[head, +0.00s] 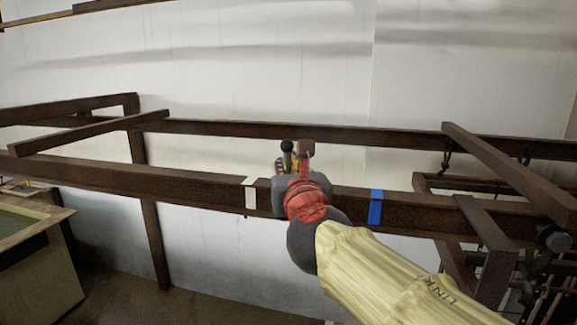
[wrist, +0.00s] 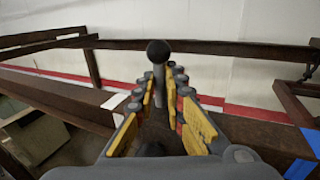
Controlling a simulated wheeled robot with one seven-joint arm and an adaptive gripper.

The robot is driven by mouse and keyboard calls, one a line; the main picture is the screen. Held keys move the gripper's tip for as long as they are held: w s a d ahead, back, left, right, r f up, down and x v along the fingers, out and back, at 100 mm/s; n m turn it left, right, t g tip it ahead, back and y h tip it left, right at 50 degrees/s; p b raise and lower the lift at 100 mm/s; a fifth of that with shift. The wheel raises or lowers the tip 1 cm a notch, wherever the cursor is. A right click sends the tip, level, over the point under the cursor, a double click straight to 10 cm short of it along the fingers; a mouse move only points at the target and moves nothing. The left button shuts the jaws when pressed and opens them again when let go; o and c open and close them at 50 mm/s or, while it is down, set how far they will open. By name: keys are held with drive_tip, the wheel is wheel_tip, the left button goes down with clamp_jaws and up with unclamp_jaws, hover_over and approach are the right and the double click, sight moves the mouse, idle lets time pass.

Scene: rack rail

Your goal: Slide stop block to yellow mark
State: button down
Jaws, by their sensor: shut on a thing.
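The stop block shows mainly as a dark post with a round black knob, upright at the rail, in the head view (head: 287,147) and the wrist view (wrist: 158,52). My gripper (head: 291,166) is over the brown rail, its yellow-padded fingers (wrist: 160,88) shut on the post below the knob. My gripper hides the block's lower part. A white tape mark (head: 251,196) is on the rail left of my gripper, and a blue tape mark (head: 375,207) is to its right. I see no yellow mark on the rail.
The rail (head: 190,186) runs across the view, with a second bar (head: 390,137) behind it. Slanted beams (head: 510,165) and dark hooks (head: 447,158) stand at the right. A cabinet (head: 35,245) is at the lower left. The rail between the white mark and the left post looks clear.

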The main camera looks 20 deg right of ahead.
drive_tip(key=shift+d+f, duration=0.1)
drive_tip(key=shift+f, duration=0.1)
idle(0.6)
drive_tip(key=c, duration=2)
unclamp_jaws()
drive_tip(key=shift+d, duration=0.1)
drive_tip(key=shift+o, duration=1.3)
drive_tip(key=shift+r, duration=0.15)
drive_tip(key=o, duration=1)
drive_tip(key=shift+o, duration=0.5)
drive_tip(key=shift+s, duration=0.1)
drive_tip(key=p+v, duration=0.3)
drive_tip(key=v, duration=0.6)
drive_tip(key=shift+p, duration=0.35)
